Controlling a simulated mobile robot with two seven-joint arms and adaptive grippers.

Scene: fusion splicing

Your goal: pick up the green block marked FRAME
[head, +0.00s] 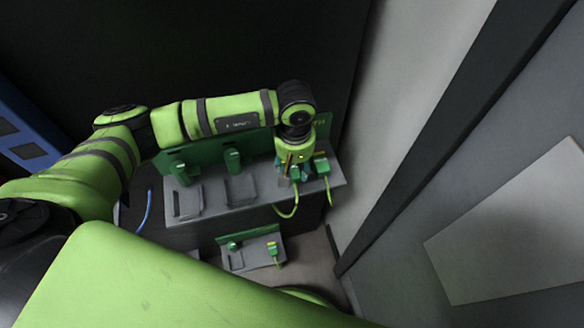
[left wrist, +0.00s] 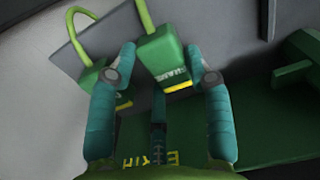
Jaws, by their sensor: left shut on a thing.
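The green block with a yellow stripe (left wrist: 163,58) sits between the two teal fingers of my left gripper (left wrist: 160,54) in the left wrist view. Its small lettering is hard to read, and a green cable runs from its top. In the head view my left gripper (head: 298,172) points down over the right end of the grey shelf (head: 214,201) and hides most of the block. I cannot tell whether the block still touches the shelf. My right gripper is not in view.
Another green part with a cable (head: 321,165) stands close to the right of my left gripper. Green upright holders (head: 233,160) stand further left along the shelf. A smaller grey stand (head: 251,260) sits lower down. A pale wall rises on the right.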

